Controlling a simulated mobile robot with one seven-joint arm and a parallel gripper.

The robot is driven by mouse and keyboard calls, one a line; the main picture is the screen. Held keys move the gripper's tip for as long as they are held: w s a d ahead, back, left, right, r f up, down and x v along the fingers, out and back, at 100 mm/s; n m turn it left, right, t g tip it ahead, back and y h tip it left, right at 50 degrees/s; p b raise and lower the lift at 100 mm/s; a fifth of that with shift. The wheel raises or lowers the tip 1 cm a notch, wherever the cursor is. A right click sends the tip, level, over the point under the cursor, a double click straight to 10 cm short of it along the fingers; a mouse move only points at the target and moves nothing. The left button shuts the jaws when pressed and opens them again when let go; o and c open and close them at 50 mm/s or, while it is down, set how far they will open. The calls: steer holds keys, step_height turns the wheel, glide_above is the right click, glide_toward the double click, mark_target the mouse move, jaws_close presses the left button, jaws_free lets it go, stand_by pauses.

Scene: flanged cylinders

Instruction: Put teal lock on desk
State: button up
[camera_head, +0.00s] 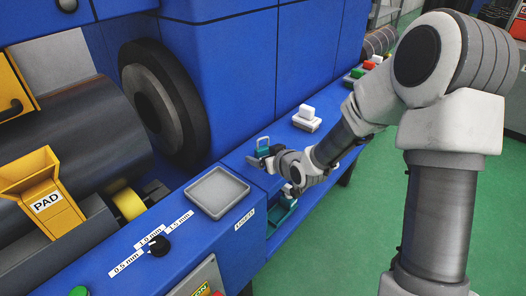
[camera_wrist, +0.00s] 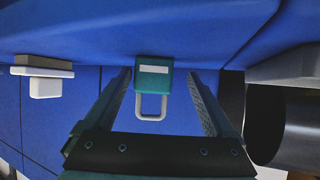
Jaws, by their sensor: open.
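The teal lock (camera_head: 263,146) has a pale shackle and stands on the blue ledge (camera_head: 228,166) of the machine. In the wrist view the teal lock (camera_wrist: 153,72) shows a white label, with its grey shackle pointing down in the picture. My gripper (camera_head: 258,160) is at the lock, low over the ledge. In the wrist view my gripper (camera_wrist: 161,80) is open, with one finger on each side of the lock and visible gaps between. Whether the lock is fully between the fingertips or just beyond them I cannot tell. No separate desk is clearly seen.
A grey square tray (camera_head: 217,192) sits on the ledge to the left. A white block (camera_head: 306,119) stands beyond the lock, also in the wrist view (camera_wrist: 43,76). A teal item (camera_head: 281,212) shows lower down, partly hidden. Green floor (camera_head: 335,235) lies open at right.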

steer(key=p+v, duration=0.1)
steer(key=v, duration=0.9)
steer(key=shift+d+r+p, duration=0.15)
steer(key=shift+d+p, duration=0.1)
steer(key=shift+p, duration=0.15)
steer(key=shift+w, duration=0.15)
